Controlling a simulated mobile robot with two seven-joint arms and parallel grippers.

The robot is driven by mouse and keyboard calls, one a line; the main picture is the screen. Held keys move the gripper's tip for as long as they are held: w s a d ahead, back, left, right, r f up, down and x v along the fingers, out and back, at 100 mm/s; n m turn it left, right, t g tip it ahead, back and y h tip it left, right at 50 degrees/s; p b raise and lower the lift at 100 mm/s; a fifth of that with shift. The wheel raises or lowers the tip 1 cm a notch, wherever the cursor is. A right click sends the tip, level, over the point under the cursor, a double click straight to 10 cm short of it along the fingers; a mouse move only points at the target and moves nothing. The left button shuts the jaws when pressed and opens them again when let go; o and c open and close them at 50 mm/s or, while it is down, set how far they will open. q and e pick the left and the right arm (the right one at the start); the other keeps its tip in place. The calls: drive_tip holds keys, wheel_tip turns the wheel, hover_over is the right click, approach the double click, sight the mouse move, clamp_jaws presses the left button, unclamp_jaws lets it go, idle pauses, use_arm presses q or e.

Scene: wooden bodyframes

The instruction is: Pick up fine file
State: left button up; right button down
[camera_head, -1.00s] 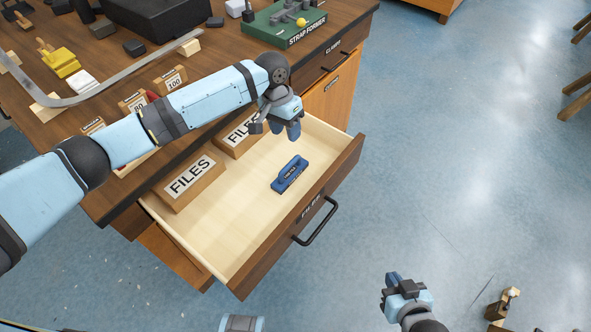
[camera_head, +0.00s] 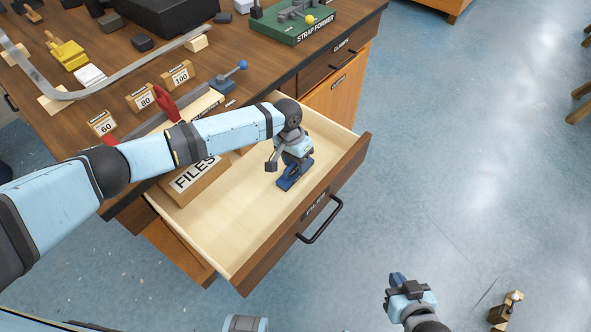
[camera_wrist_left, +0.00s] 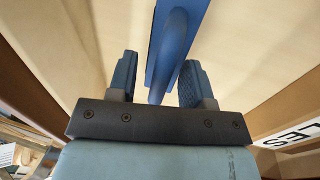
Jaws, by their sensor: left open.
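A blue tool with a raised handle, which I take for the fine file (camera_head: 291,180), lies on the floor of the open drawer (camera_head: 238,217). Its label is not readable now. My left gripper (camera_head: 283,167) is directly over it and covers part of it in the head view. In the left wrist view, the blue tool (camera_wrist_left: 180,40) runs away from me, and its curved handle lies between the two spread fingers (camera_wrist_left: 158,75). The fingers do not visibly grip it. My right gripper (camera_head: 398,284) hangs over the floor at lower right; its jaw gap cannot be made out.
A wooden block marked FILES (camera_head: 190,188) stands in the drawer, left of the tool. The drawer's front with its black handle (camera_head: 321,220) bounds the near side. The workbench (camera_head: 225,55) above holds numbered blocks, a metal strip and a green strap former (camera_head: 292,24).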

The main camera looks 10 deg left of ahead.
use_arm(q)
drive_tip(key=shift+c, duration=0.4)
clamp_jaws()
drive_tip(key=shift+r, duration=0.1)
wheel_tip(320, 180, up, 20)
drive_tip(key=shift+p, duration=0.45)
